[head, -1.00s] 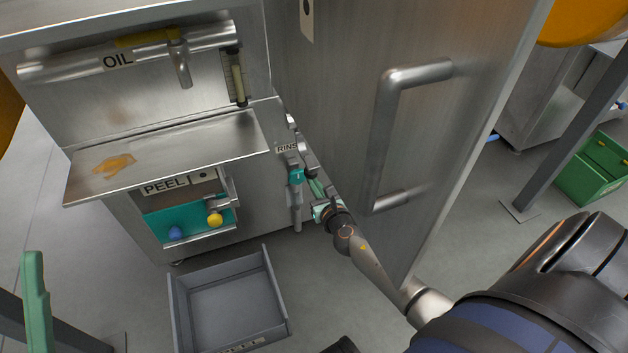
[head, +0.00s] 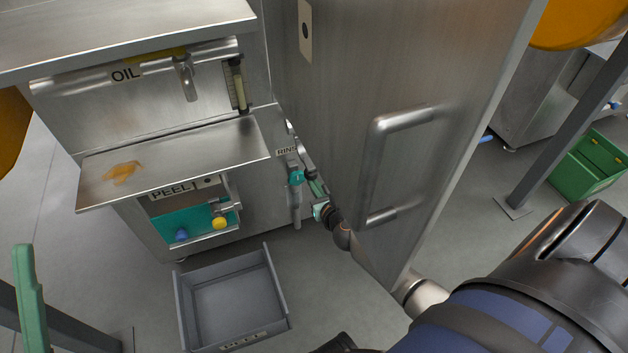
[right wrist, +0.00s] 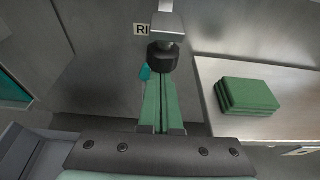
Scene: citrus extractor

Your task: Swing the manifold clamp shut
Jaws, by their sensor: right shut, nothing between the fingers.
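The manifold clamp is not clearly identifiable. A steel pipe marked OIL (head: 125,74) runs across the machine front at upper left. A small pipe fitting with a teal handle (head: 296,178) stands by the label RINS. My right gripper (head: 317,190) is low beside this fitting, partly hidden by the open steel door. In the right wrist view its green fingers (right wrist: 161,85) are shut and empty. Their tips are at or just below a dark round knob (right wrist: 163,56) on a metal bar; contact cannot be told. A green upright piece (head: 28,300) at lower left seems to be a left gripper finger.
The large steel door (head: 410,60) with a bar handle (head: 374,160) stands between the head camera and my right forearm. A grey open drawer (head: 235,300) lies at floor level. In the right wrist view, green blocks (right wrist: 247,95) rest on a steel shelf (right wrist: 292,122) at right.

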